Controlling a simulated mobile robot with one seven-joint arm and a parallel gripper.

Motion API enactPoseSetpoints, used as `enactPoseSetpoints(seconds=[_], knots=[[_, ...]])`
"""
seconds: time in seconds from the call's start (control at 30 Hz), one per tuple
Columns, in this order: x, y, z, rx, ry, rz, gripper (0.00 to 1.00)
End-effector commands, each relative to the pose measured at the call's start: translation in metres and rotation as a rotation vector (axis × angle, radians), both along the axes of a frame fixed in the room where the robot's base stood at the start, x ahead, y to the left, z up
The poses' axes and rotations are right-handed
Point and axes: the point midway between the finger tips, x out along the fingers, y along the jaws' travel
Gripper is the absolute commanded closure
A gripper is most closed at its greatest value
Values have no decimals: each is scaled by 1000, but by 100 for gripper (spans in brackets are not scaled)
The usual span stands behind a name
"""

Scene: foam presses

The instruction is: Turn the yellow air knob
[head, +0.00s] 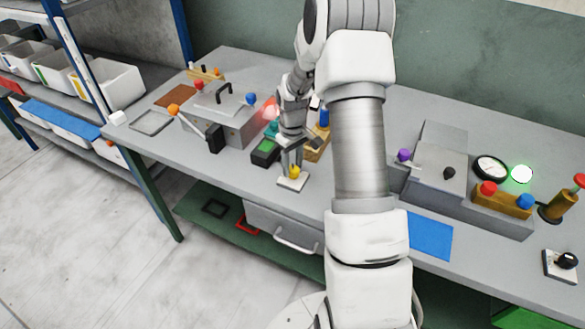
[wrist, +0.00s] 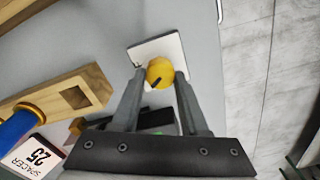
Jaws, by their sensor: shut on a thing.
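The yellow air knob (head: 294,171) sits on a white square plate (head: 291,184) near the front edge of the bench. In the wrist view the yellow knob (wrist: 160,72) has a dark pointer mark, and its white plate (wrist: 146,50) lies beneath it. My gripper (head: 293,164) reaches down over the knob from above. In the wrist view my gripper's two fingers (wrist: 158,84) stand on either side of the knob, shut on it. The fingers hide part of the plate.
Next to the knob stands a dark box with a green top (head: 265,148). A wooden block (wrist: 75,97) and a spacer card (wrist: 36,158) lie close by. A grey press with an orange-knobbed lever (head: 173,109) stands left; a blue mat (head: 430,236) lies right.

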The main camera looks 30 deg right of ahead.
Motion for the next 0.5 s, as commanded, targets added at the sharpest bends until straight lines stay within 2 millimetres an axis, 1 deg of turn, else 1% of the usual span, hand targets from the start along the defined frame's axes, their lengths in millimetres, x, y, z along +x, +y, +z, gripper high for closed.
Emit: enactPoseSetpoints(seconds=[0.2,0.5], knots=[[1,0,-1,0,-2,-199,100],[1,-1,0,0,-2,-424,100]])
